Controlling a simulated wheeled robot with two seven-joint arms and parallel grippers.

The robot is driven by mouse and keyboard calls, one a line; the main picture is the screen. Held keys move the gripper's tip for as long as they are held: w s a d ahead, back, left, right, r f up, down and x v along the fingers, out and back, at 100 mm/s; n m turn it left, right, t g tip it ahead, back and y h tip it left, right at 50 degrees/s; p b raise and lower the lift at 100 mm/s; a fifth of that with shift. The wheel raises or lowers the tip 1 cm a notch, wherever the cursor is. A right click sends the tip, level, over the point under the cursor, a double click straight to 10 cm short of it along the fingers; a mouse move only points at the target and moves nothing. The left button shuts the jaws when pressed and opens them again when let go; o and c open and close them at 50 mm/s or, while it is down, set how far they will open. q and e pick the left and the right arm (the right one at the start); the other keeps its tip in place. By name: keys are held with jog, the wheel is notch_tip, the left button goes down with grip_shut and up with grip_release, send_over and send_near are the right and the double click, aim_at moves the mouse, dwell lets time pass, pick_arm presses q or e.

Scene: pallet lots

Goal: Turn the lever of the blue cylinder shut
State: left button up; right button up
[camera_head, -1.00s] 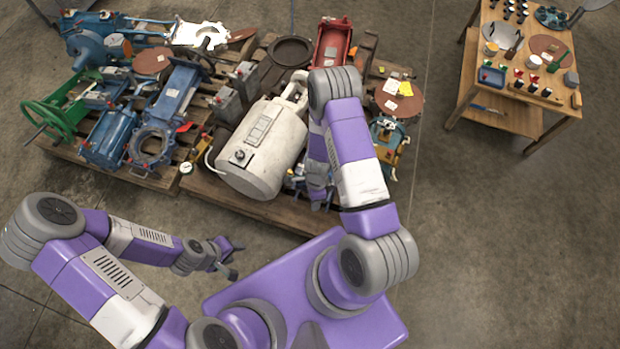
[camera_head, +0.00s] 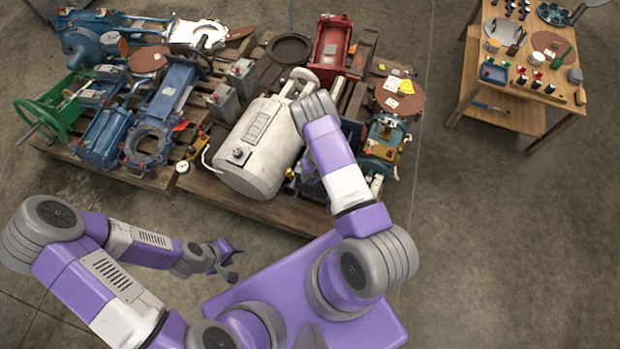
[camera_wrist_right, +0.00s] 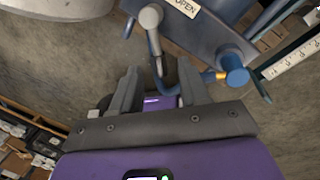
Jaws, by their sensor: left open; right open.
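In the right wrist view, a blue body (camera_wrist_right: 205,35) carries a plate (camera_wrist_right: 184,6) lettered OPEN. Beside the plate is a grey lever (camera_wrist_right: 151,20) with a round knob, its rod running down towards my fingers. A bent blue pipe (camera_wrist_right: 200,78) with a brass-coloured ring passes just beyond them. My right gripper (camera_wrist_right: 158,68) is open, its fingertips on either side of the lever's lower end; I cannot tell whether they touch it. In the head view my right arm hides this gripper and most of the blue cylinder (camera_head: 311,186). My left gripper (camera_head: 232,262) is open and empty, away from the pallets.
A large white tank (camera_head: 262,145) lies just left of my right arm. Blue machine parts and a green handwheel (camera_head: 42,122) crowd the left pallet. A red casting (camera_head: 331,48) and a brown disc (camera_head: 400,97) stand behind. A wooden table (camera_head: 478,110) is at right; floor between is clear.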

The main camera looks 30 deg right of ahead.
jog(key=shift+a+f, duration=0.15)
jog(key=shift+f, duration=0.65)
grip_shut()
